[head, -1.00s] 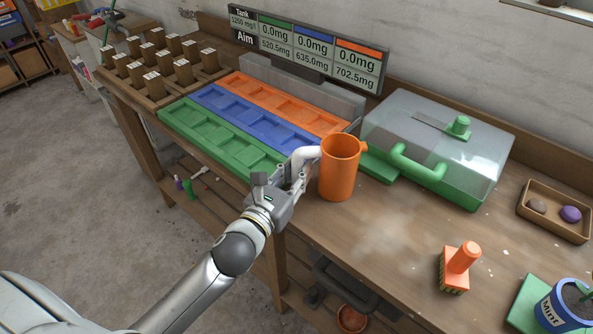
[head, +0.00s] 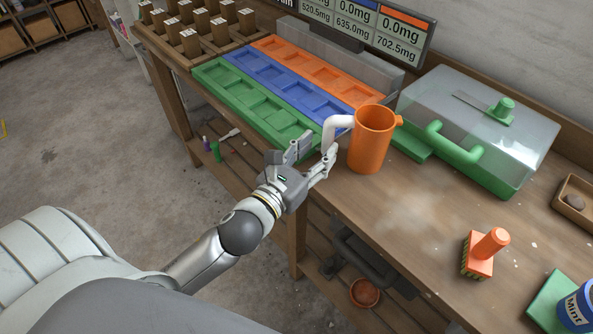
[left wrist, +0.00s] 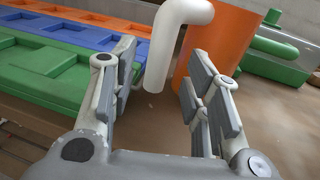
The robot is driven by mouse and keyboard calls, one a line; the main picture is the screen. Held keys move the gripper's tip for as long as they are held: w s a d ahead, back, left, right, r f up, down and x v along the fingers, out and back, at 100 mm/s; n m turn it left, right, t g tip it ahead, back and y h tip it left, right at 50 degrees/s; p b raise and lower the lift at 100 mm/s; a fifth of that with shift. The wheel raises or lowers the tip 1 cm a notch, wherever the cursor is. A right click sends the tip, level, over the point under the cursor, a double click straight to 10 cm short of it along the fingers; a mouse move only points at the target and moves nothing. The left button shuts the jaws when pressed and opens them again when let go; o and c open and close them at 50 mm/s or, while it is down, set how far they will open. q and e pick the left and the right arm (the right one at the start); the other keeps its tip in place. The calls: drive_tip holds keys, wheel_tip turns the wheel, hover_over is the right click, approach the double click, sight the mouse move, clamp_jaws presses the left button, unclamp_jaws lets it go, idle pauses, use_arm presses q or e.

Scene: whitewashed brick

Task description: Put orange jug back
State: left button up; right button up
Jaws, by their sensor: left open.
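The orange jug (head: 371,140) stands upright on the wooden bench, with its white handle (head: 334,127) toward the left. My left gripper (head: 315,150) is open at the bench's front edge, just left of the jug. In the left wrist view, the jug (left wrist: 222,42) is beyond the open fingers (left wrist: 158,105), and the white handle (left wrist: 172,50) hangs between and ahead of them. The fingers look apart from the handle. My right gripper is not in view.
Green, blue and orange trays (head: 240,98) lie behind the gripper. A clear-lidded green box (head: 478,130) stands right of the jug. An orange-handled brush (head: 484,252) is on the right, with mostly clear bench (head: 410,205) between. A wooden rack (head: 196,35) stands far left.

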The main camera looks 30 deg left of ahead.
use_arm(q)
drive_tip(key=s+a+b, duration=0.1)
drive_tip(key=s, duration=0.6)
drive_tip(key=shift+s, duration=0.3)
drive_tip(key=shift+r, duration=0.1)
drive_tip(key=shift+a, duration=0.1)
